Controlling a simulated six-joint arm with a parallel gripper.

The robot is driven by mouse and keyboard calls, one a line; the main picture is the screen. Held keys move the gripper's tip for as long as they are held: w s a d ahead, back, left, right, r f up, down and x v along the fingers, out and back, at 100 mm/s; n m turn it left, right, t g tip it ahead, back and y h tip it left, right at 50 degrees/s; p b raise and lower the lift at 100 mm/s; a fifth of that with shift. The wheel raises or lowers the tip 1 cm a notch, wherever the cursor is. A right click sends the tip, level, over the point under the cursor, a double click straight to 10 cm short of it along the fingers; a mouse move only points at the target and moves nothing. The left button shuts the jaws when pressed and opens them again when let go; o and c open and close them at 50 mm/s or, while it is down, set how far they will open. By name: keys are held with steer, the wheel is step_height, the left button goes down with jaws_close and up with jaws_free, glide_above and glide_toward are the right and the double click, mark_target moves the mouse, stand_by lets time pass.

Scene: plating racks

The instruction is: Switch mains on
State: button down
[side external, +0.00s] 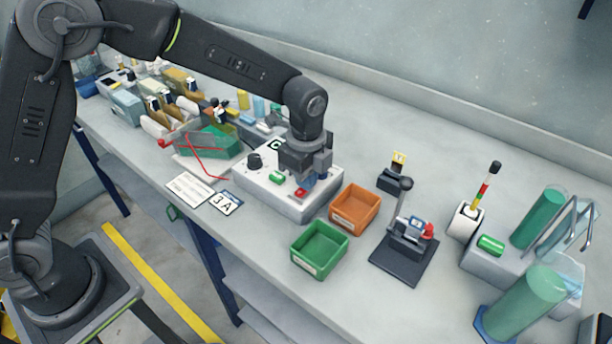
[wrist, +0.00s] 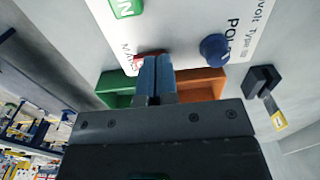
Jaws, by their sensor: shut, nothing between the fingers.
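A pale control box (side external: 262,190) stands on the bench, with a black knob, a green part (side external: 277,177) and a red part (side external: 300,193) on its top. In the wrist view, the red part (wrist: 140,60) lies by printed letters that look like MAINS, and my fingers partly hide it. My gripper (side external: 306,188) is shut and empty, pointing down just over the red part; its blue fingertips (wrist: 157,60) are together. I cannot tell whether they touch it. The green part (wrist: 126,7) and a blue knob (wrist: 214,47) by the letters POLA also show on the panel.
An orange bin (side external: 341,218) and a green bin (side external: 306,265) stand close by the box. A black stand (side external: 404,264) is to their right, with glass-like cylinders farther right. A green tray with red leads (side external: 207,147) and cluttered racks are at left.

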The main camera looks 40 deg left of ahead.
steer(key=shift+f+g, duration=0.25)
steer(key=shift+g, duration=0.05)
steer(key=shift+s+r, duration=0.25)
steer(key=shift+s, duration=0.5)
steer(key=shift+r, duration=0.15)
step_height(320, 180, up, 14)
steer(key=w, duration=0.2)
stand_by(0.4)
